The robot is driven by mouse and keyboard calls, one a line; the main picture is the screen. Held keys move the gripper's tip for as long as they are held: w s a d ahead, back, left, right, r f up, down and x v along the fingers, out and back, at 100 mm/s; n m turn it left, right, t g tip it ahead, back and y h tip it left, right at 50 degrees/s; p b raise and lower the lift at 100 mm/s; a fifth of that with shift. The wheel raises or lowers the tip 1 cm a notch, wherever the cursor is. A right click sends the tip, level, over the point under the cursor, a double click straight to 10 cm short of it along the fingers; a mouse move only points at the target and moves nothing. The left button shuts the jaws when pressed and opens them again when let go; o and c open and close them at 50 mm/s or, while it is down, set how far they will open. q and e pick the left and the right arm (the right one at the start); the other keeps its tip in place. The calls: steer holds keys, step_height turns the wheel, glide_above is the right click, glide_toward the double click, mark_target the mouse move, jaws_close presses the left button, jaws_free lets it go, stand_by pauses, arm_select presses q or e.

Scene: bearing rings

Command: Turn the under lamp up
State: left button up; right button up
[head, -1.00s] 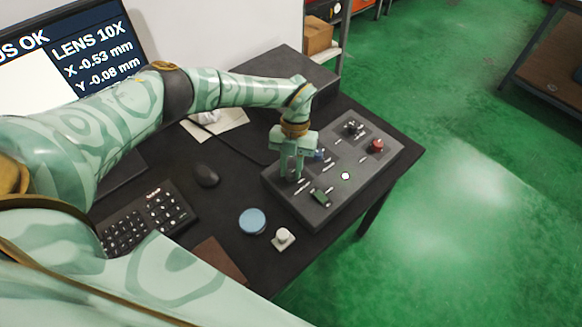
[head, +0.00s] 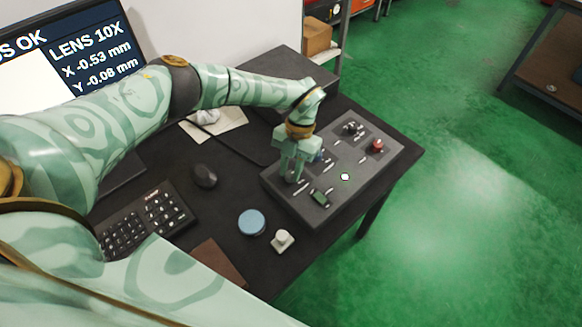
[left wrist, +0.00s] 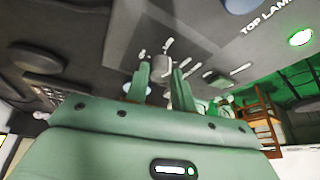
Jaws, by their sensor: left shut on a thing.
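The dark control box (head: 292,208) lies on the right part of the black desk. My left gripper (head: 293,180) points down at the box's left part, its two fingers side by side. In the left wrist view a small grey knob (left wrist: 161,66) shows between the fingertips (left wrist: 160,76), with white marks around it. The gripper is shut on this knob. The fingers hide the knob in the head view, and its label is not readable. A "TOP LAMP" label (left wrist: 266,18) is at the upper right of the wrist view. My right gripper is not in view.
The box also carries a blue knob (head: 319,156), a green switch (head: 320,197), a lit white button (head: 345,177), a red button (head: 377,146) and a black control (head: 353,128). A mouse (head: 204,176), keyboard (head: 148,220) and blue disc (head: 251,222) lie left of the box.

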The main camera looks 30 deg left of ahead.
arm_select(q)
steer(key=o, duration=1)
steer(key=shift+r, duration=0.1)
steer(key=p+v, duration=0.1)
steer(key=v, duration=1.5)
steer(key=shift+r, duration=0.1)
